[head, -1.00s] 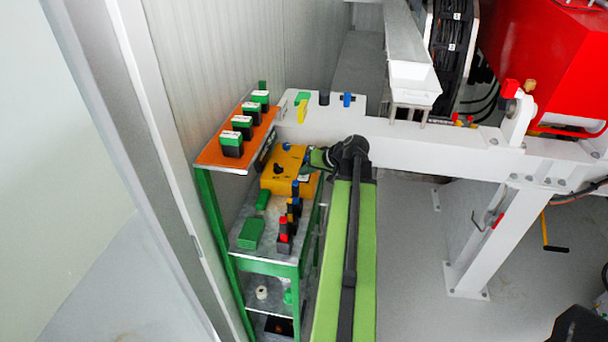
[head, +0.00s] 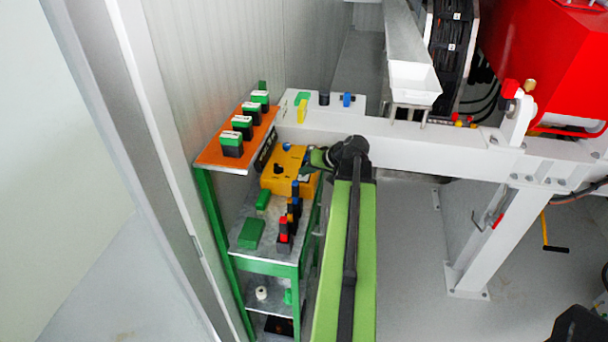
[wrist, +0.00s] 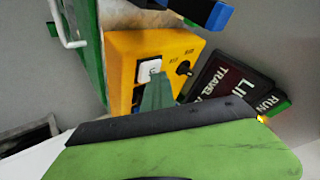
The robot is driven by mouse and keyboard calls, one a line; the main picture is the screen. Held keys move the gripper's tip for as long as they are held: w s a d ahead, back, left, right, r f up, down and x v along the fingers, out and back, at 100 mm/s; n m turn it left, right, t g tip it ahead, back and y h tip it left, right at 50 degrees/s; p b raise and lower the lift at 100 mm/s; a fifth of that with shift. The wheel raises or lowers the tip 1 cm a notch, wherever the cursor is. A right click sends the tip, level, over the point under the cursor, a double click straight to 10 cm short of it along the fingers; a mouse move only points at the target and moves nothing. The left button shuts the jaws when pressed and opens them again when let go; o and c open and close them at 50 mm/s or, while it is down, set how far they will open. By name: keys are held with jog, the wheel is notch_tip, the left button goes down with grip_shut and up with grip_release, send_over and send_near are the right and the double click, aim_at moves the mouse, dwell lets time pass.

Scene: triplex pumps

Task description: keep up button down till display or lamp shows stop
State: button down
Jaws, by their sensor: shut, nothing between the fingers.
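A yellow control box (head: 272,183) sits on the green rack's upper shelf. In the wrist view the box (wrist: 122,48) shows a white button (wrist: 149,69) and a black knob (wrist: 184,68). My gripper (head: 309,171) is shut and empty at the box's right side. In the wrist view its green fingertips (wrist: 157,88) overlap the lower part of the white button. I cannot tell whether the button is pressed in. A dark display panel (wrist: 228,85) beside the box shows pale letters, partly readable as "LI" and "TRAVEL". A plate (wrist: 267,103) reading "RUN" lies by it.
An orange shelf (head: 212,156) with several green-and-black blocks is above the box. Red, black and blue pieces (head: 285,232) and green blocks (head: 251,233) lie in front of it. A white beam (head: 440,153) runs behind. Open floor (head: 410,265) lies right of my arm.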

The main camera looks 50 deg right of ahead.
aim_at(306, 177)
jog(key=shift+r, duration=0.1)
jog(key=shift+r+p, duration=0.8)
jog(key=shift+p, duration=0.1)
jog(key=shift+r, duration=0.1)
notch_tip(306, 177, up, 5)
jog(key=p, duration=0.5)
